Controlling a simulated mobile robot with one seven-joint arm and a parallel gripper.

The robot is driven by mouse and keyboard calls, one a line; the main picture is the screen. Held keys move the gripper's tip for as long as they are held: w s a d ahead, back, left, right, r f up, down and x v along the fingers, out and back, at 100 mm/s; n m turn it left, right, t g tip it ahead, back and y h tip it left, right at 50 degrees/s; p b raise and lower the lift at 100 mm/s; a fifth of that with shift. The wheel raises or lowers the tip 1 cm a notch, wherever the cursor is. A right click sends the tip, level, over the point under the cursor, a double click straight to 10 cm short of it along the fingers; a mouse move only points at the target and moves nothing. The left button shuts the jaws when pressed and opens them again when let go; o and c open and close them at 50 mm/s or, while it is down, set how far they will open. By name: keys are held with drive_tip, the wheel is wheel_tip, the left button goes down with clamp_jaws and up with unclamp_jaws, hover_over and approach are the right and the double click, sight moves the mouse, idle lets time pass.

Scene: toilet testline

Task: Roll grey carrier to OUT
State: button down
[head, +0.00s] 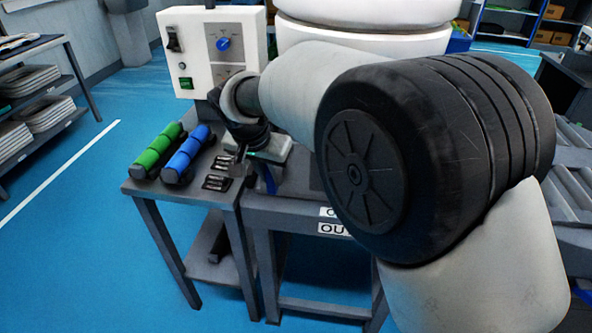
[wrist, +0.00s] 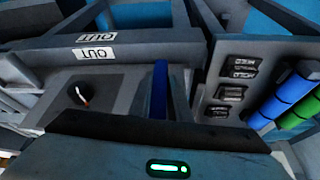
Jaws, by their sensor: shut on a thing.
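My gripper (head: 262,156) is low over the grey bench, at the left end of its top, with a small green light on its body. It fills the bottom of the wrist view (wrist: 160,125). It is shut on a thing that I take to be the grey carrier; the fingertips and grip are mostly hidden. A lighter grey flat part (wrist: 115,88) with a dark round spot shows in the wrist view, beside a narrow blue upright strip (wrist: 160,90). The OUT label (head: 333,229) is on the bench front, and shows upside down in the wrist view (wrist: 95,53).
A side table with a green roll (head: 158,148), a blue roll (head: 190,152) and black labelled tags (head: 217,182) adjoins the bench on the left. A white control box (head: 213,50) stands behind. My arm hides much of the bench's right part. Blue floor is clear at left.

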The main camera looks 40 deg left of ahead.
drive_tip(key=shift+s+a+f, duration=0.1)
drive_tip(key=shift+a+f, duration=0.05)
drive_tip(key=shift+a, duration=0.25)
drive_tip(key=shift+s, duration=0.1)
drive_tip(key=c, duration=1.6)
unclamp_jaws()
drive_tip(key=shift+c, duration=0.2)
drive_tip(key=shift+r, duration=0.45)
drive_tip(key=p+v, duration=0.3)
drive_tip(key=v, duration=1.3)
drive_tip(key=shift+s+d+r+p, duration=0.15)
drive_tip(key=shift+s+r+p, duration=0.1)
drive_tip(key=shift+p, duration=0.05)
